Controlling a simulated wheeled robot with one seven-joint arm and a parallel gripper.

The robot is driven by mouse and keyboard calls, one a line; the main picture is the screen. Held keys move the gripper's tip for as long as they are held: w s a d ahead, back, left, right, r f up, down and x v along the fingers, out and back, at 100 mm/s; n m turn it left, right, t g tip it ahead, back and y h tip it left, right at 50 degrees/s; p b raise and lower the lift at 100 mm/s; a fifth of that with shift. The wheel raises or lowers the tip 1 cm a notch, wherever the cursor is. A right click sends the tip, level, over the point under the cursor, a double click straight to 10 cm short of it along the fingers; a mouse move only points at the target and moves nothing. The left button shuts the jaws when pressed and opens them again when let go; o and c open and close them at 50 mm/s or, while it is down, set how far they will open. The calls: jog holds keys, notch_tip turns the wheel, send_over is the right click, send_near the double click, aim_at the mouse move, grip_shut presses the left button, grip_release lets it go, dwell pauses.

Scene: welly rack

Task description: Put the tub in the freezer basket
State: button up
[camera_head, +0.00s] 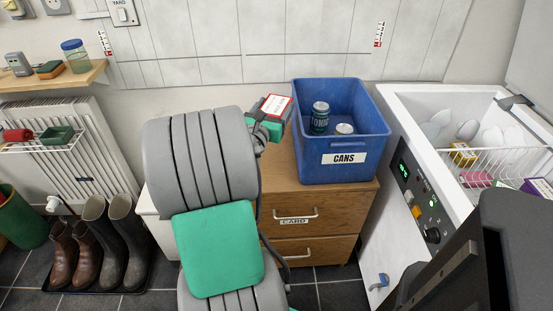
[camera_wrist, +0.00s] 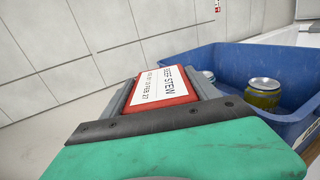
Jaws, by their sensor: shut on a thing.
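The tub (camera_head: 278,105) is small and red with a white label reading "BEEF STEW"; it also shows up close in the wrist view (camera_wrist: 165,88). My gripper (camera_head: 268,119), with green and grey parts, is shut on the tub and holds it up beside the left rim of the blue box. Part of the gripper is hidden behind my arm in the head view. The freezer basket (camera_head: 503,155) is a white wire basket inside the open chest freezer (camera_head: 398,93) at the right. It holds coloured packets. Its right part runs out of view.
A blue box (camera_head: 322,172) labelled "CANS", with cans (camera_head: 319,117) inside, stands on a wooden drawer unit (camera_head: 310,241) between my gripper and the freezer. The freezer's raised lid (camera_head: 532,50) is at top right. Boots (camera_head: 92,243) and a radiator (camera_head: 75,165) are at left.

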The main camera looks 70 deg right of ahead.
notch_tip(320, 180, down, 18)
jog(key=b, duration=0.8)
jog(key=shift+r, duration=0.4)
jog(key=o, duration=1.4)
jog(key=shift+f, duration=0.25)
jog(key=o, duration=0.5)
jog(key=shift+r, duration=0.1)
